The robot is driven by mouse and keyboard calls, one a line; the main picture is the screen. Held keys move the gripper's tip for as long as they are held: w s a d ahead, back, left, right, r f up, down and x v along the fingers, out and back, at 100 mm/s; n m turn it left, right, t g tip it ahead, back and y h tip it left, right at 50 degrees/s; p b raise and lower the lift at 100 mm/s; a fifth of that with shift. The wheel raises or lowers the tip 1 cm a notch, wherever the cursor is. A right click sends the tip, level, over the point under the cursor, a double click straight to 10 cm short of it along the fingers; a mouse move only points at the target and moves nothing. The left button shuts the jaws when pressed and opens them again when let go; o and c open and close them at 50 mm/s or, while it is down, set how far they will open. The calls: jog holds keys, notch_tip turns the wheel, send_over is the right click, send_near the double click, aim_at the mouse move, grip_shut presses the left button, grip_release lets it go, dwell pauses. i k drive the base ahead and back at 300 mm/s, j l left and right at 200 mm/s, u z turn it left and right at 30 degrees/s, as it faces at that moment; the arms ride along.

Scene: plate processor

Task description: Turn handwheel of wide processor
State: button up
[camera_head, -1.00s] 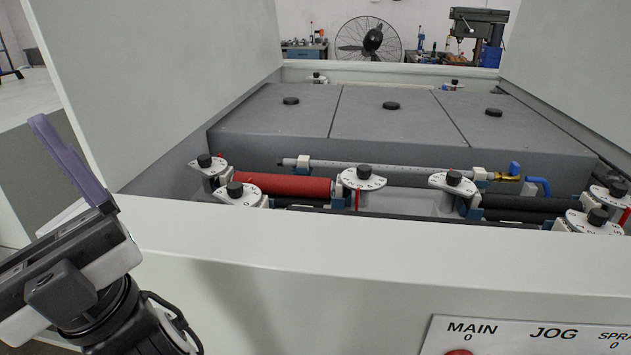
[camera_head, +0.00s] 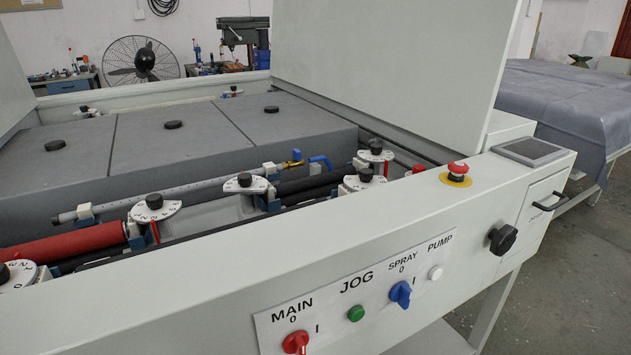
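The wide processor (camera_head: 190,292) fills most of the view, a pale grey-green machine with its top open. A black lobed knob (camera_head: 503,239), which looks like its handwheel, sits on the front face near the right end. My gripper is out of view, so nothing of mine touches the knob. Inside the machine are a red roller (camera_head: 68,245), dark rollers and several small black knobs on white dials, such as the dial (camera_head: 155,207).
Left of the black knob is a control panel (camera_head: 272,325) with MAIN, JOG, SPRAY and PUMP controls. A red emergency button (camera_head: 457,172) is on the top rim. A door with a black handle (camera_head: 550,201) is at the right end. A covered table (camera_head: 570,95) stands behind, right.

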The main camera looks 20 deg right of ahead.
aim_at(503, 239)
jog(key=l+z, duration=0.1)
jog(key=z, duration=0.7)
jog(key=i+l+z, duration=0.1)
jog(key=z, duration=0.65)
jog(key=i+j+z, duration=0.1)
jog(key=z, duration=0.4)
